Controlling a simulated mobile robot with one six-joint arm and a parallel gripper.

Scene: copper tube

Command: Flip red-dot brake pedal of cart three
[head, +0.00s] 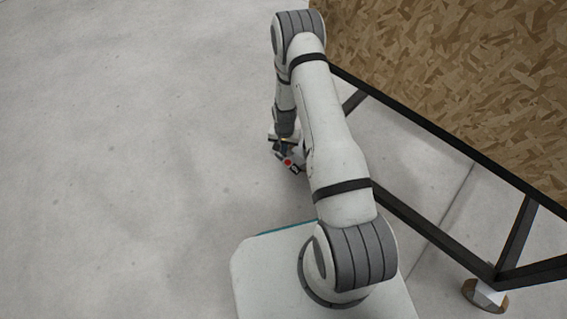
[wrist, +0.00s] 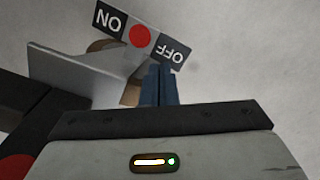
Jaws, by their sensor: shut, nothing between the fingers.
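The brake pedal (wrist: 140,37) with a red dot shows at the top of the wrist view. It has an ON end at left and an OFF end at right, both lettered upside down. My gripper (wrist: 160,70) is shut and empty, its blue fingertips just below the OFF half, near or touching it; I cannot tell which. In the head view the red-dot pedal (head: 288,162) is small, beside the cart's caster, with my gripper (head: 283,148) close by it and partly unclear. The cart (head: 440,135) stands to the right; its number is not visible.
The cart has a black frame (head: 430,230) and a wood-chip board top (head: 470,70). Another caster (head: 484,293) shows at lower right. The grey floor (head: 120,160) at left is clear. In the wrist view a grey caster bracket (wrist: 75,72) and black frame part lie at left.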

